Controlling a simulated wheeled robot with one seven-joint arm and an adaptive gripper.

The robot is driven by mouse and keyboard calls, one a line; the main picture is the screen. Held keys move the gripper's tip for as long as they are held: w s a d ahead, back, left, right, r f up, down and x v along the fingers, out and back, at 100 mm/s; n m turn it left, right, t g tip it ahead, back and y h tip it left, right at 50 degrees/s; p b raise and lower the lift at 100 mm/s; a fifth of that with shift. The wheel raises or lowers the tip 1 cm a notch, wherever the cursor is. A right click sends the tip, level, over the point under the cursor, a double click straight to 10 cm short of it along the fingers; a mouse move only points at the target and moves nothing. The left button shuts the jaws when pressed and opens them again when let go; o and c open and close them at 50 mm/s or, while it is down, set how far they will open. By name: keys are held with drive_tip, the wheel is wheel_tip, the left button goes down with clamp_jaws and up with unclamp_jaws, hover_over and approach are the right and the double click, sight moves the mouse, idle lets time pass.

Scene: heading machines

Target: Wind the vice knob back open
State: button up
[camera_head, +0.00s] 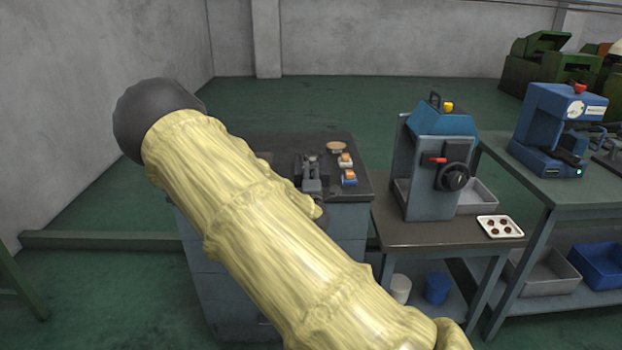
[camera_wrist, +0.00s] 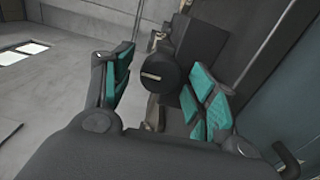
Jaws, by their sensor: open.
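The vice knob (camera_wrist: 160,73) is a dark round disc with a pale line across its face, seen in the wrist view. My gripper (camera_wrist: 165,80) is open, with a teal-padded finger on each side of the knob in the picture. A gap shows between the knob and the left finger; I cannot tell whether the right pads touch it. The dark grey vice (camera_head: 311,178) stands on the bench top in the head view. My yellow-sleeved arm crosses in front and hides my gripper and the knob there.
The bench (camera_head: 345,149) holds a round wooden piece (camera_head: 336,146) and small orange-topped blocks (camera_head: 347,165) beside the vice. To the right stand a blue-grey machine (camera_head: 434,165) with a handwheel, a white tray (camera_head: 500,227) and another blue machine (camera_head: 555,130). Open green floor lies behind.

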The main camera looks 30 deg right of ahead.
drive_tip(key=shift+s+a, duration=0.1)
drive_tip(key=v, duration=1.1)
drive_tip(key=shift+s+a, duration=0.15)
drive_tip(key=shift+s, duration=0.2)
